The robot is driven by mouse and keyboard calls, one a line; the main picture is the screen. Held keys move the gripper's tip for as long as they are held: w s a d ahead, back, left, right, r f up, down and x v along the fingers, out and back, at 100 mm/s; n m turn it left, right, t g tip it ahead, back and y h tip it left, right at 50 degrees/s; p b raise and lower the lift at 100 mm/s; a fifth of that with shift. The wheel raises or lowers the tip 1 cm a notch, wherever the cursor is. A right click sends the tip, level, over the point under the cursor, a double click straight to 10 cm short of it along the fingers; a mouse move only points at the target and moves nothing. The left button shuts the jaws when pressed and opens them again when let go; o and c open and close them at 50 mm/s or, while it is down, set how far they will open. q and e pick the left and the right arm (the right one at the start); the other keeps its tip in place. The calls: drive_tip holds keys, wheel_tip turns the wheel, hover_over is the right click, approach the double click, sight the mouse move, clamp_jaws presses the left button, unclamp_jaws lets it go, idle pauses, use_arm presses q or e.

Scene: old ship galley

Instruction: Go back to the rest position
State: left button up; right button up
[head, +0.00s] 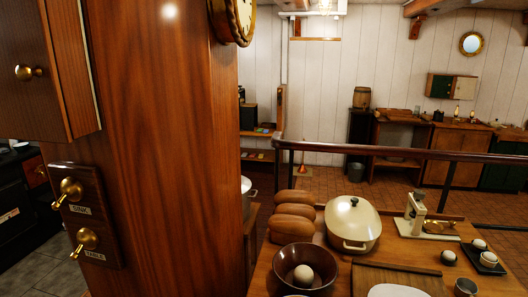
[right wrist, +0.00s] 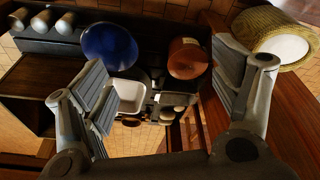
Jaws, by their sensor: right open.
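My right gripper (right wrist: 165,75) shows in the right wrist view with its two grey fingers spread wide apart. Nothing is held between them. Behind the gap are a dark blue round bowl (right wrist: 110,43), a brown pot (right wrist: 187,58) and a white tray-like dish (right wrist: 127,95); they look apart from the fingers, though the distance is hard to judge. Neither of my grippers shows in the head view, and my left gripper is in no view.
A wooden pillar (head: 165,150) with two brass switches fills the left of the head view. At lower right a table holds loaves (head: 292,224), a brown bowl (head: 306,268), a cream lidded pot (head: 352,223) and a scale (head: 418,215). A dark rail (head: 400,153) runs behind it.

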drive_tip(key=s+d+f+b, duration=0.1)
drive_tip(key=s+f+b, duration=0.1)
drive_tip(key=s+f, duration=0.6)
drive_tip(key=s+d+f+g+b, duration=0.1)
drive_tip(key=s+d+f+b, duration=0.1)
drive_tip(key=s+f, duration=0.7)
wheel_tip(320, 180, down, 7)
drive_tip(key=shift+r+b, duration=0.15)
drive_tip(key=shift+b, duration=0.3)
